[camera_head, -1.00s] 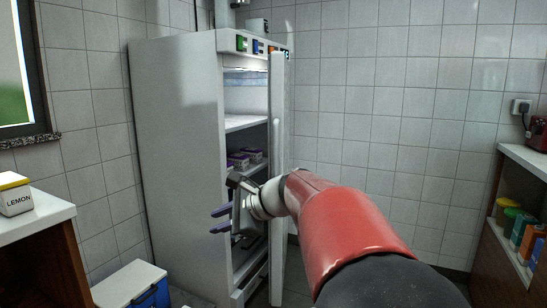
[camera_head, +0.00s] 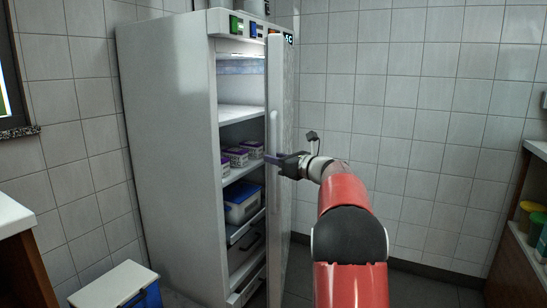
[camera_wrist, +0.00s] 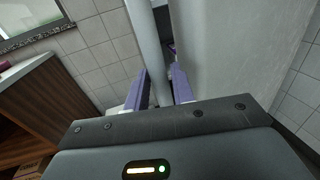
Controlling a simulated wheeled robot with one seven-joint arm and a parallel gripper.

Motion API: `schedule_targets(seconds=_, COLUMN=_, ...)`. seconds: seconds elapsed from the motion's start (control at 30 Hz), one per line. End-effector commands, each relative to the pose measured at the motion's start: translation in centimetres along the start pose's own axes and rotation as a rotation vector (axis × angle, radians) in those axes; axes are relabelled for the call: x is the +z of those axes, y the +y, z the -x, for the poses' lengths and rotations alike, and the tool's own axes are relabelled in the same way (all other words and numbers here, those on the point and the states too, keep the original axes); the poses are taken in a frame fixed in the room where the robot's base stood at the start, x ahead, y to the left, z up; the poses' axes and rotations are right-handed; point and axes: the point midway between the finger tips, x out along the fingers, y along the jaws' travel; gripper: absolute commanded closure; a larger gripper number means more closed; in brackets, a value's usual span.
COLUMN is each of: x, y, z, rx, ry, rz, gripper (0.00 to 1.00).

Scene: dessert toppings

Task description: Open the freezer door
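The freezer (camera_head: 165,150) is a tall white cabinet in the head view. Its door (camera_head: 284,100) stands part open on the right, seen nearly edge-on, with lit shelves visible inside. My gripper (camera_head: 272,160) is at the door's edge, about halfway up. In the wrist view my gripper (camera_wrist: 160,82) has its two purple fingers apart. A pale upright bar (camera_wrist: 147,40), apparently the door handle, runs down between or just beyond them. The broad door panel (camera_wrist: 240,50) is to the right. Whether the fingers touch the bar cannot be told.
Purple-and-white boxes (camera_head: 235,155) and a blue-and-white container (camera_head: 243,203) sit on the freezer shelves. A blue-and-white cooler (camera_head: 115,287) stands on the floor at the lower left. Counters flank left (camera_head: 12,215) and right (camera_head: 537,150). Floor right of the door looks clear.

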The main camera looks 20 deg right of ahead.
Motion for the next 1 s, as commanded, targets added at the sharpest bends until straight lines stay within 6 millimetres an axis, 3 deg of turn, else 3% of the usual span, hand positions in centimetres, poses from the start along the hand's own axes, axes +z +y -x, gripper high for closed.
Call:
schedule_targets(seconds=0.13, x=0.0, y=0.1, z=-1.1, rx=0.001, ry=0.001, rz=0.001, gripper=0.76)
schedule_targets(seconds=0.4, x=0.0, y=0.1, z=-1.2, rx=0.000, ry=0.001, rz=0.001, gripper=0.76)
schedule_targets(seconds=0.6, x=0.0, y=0.1, z=-1.2, rx=0.000, ry=0.001, rz=0.001, gripper=1.00)
schedule_targets(seconds=1.0, x=0.0, y=-0.5, z=-0.2, rx=-0.003, ry=0.001, rz=0.000, gripper=1.00)
